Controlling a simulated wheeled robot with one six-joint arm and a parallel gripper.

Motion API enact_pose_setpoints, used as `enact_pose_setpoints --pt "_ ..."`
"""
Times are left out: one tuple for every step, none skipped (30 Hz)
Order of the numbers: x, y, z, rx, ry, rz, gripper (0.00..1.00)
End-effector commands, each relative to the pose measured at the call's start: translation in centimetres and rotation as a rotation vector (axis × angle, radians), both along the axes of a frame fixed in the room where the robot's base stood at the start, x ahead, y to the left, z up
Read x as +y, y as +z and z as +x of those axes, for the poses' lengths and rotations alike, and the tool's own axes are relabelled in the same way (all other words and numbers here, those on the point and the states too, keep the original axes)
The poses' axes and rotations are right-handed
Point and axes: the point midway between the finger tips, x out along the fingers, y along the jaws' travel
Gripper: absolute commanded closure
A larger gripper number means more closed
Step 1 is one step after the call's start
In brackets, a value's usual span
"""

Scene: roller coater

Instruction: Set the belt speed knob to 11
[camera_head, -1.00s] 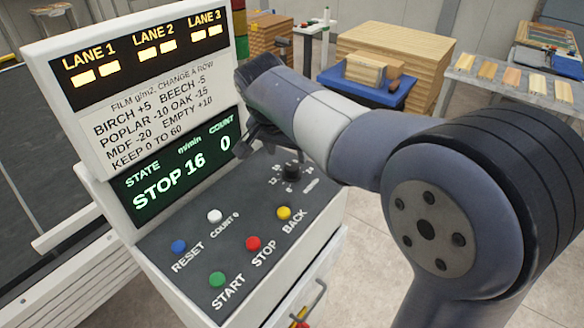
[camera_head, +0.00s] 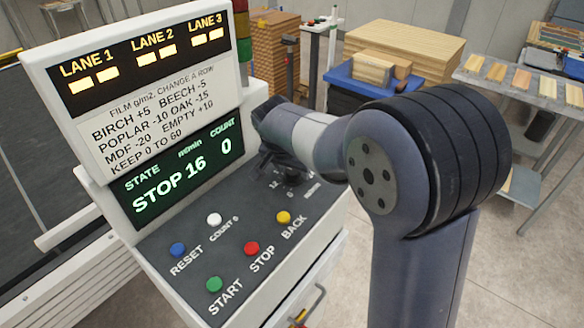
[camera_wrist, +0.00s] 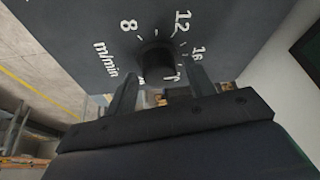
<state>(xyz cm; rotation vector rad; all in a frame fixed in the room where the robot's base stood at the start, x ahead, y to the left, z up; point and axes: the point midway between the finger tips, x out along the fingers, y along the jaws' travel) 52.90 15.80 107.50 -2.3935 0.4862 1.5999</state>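The belt speed knob (camera_wrist: 157,60) is a black dial on the dark panel, with 8, 12, 16 and m/min printed around it in the wrist view. My gripper (camera_wrist: 160,85) is open, with one finger on each side of the knob's lower part; I cannot tell whether they touch it. The green display (camera_head: 180,172) reads STOP, 16 m/min and count 0.
The sloped panel also bears blue reset (camera_head: 178,250), white count (camera_head: 214,219), green start (camera_head: 214,284), red stop (camera_head: 251,248) and yellow back (camera_head: 283,217) buttons. The upright display housing (camera_head: 150,80) stands close behind my gripper.

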Motion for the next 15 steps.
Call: enact_pose_setpoints --pt "0.01 0.02 0.0 0.0 0.0 0.0 0.53" --pt "0.01 0.02 0.0 0.0 0.0 0.0 0.56" --pt "0.01 0.03 -0.01 0.0 0.0 0.0 0.59" --pt "0.01 0.03 -0.01 0.0 0.0 0.0 0.61" --pt "0.01 0.03 -0.01 0.0 0.0 0.0 0.64" --pt "0.01 0.04 0.0 0.0 0.0 0.0 0.67" --pt "0.02 0.04 -0.01 0.0 0.0 0.0 0.69" --pt "0.02 0.04 -0.01 0.0 0.0 0.0 0.72" --pt "0.02 0.04 -0.01 0.0 0.0 0.0 0.75" --pt "0.02 0.04 -0.01 0.0 0.0 0.0 0.78" --pt "0.01 0.04 0.0 0.0 0.0 0.0 0.8" --pt "0.01 0.05 -0.01 0.0 0.0 0.0 0.83" --pt "0.02 0.05 -0.01 0.0 0.0 0.0 0.86" --pt "0.01 0.05 -0.01 0.0 0.0 0.0 0.87" --pt "0.01 0.05 -0.01 0.0 0.001 0.0 0.87"
